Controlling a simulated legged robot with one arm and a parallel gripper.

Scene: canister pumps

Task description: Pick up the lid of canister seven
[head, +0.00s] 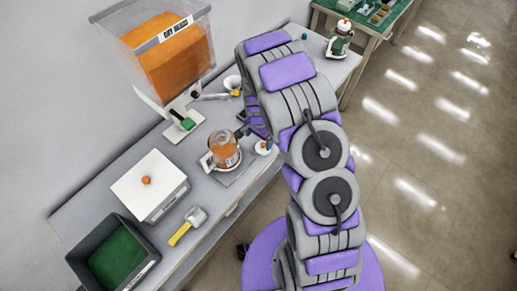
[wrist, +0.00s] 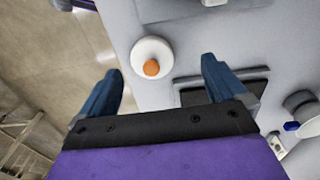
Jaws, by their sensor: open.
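A round white lid (wrist: 140,50) with an orange knob lies flat on the grey bench top in the wrist view. A clear canister (head: 224,152) with orange contents stands left of the lid on a grey plate (head: 240,168). Its number is not legible.
A hopper (head: 172,62) of orange material stands at the back. A white-topped box (head: 150,187), a yellow-handled mallet (head: 188,226) and a green-lined bin (head: 117,254) are at the left. Another small canister (head: 340,40) is at the far end. The floor at right is clear.

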